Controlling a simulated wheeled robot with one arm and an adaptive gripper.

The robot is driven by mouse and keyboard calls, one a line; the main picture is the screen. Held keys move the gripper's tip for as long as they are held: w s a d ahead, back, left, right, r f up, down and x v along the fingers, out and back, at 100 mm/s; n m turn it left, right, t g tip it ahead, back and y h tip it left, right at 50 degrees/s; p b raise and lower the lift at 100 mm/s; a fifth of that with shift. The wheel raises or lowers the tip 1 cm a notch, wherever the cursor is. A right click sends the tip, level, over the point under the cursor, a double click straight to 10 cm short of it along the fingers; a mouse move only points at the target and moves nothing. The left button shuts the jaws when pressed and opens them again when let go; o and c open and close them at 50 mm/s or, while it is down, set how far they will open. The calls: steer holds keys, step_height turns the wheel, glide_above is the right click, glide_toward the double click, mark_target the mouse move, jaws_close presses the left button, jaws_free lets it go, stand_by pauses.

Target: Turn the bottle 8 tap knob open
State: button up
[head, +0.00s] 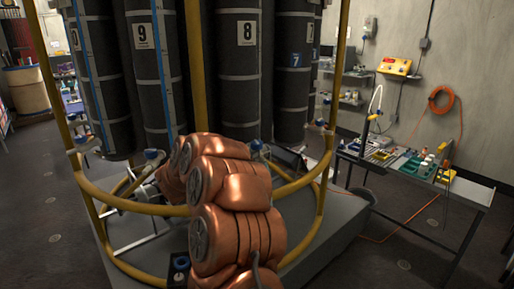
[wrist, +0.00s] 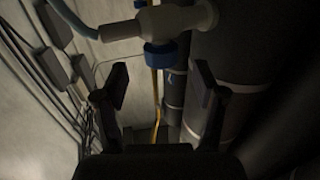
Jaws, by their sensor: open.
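Bottle 8 (head: 237,90) is a tall dark cylinder with a white "8" label, upright in the middle of the rosette in the head view. In the wrist view a blue tap knob (wrist: 160,54) hangs under a white valve body (wrist: 177,20), beside a dark bottle (wrist: 240,60). No number shows on that bottle in this view. My gripper (wrist: 157,80) is open and empty. The knob appears above the gap between the fingertips, apart from both. My gripper is hidden in the head view.
Bottle 9 (head: 147,80) and bottle 7 (head: 294,85) flank bottle 8. A workbench (head: 462,190) stands at right. Cables (wrist: 60,80) run along the left in the wrist view.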

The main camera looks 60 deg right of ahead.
mark_target(253, 148)
steer(key=d, duration=0.5)
steer(key=shift+s+d+p, duration=0.25)
steer(key=shift+d+p, duration=0.05)
steer(key=shift+d, duration=0.1)
steer(key=c, duration=1.2)
steer(key=shift+o, duration=0.2)
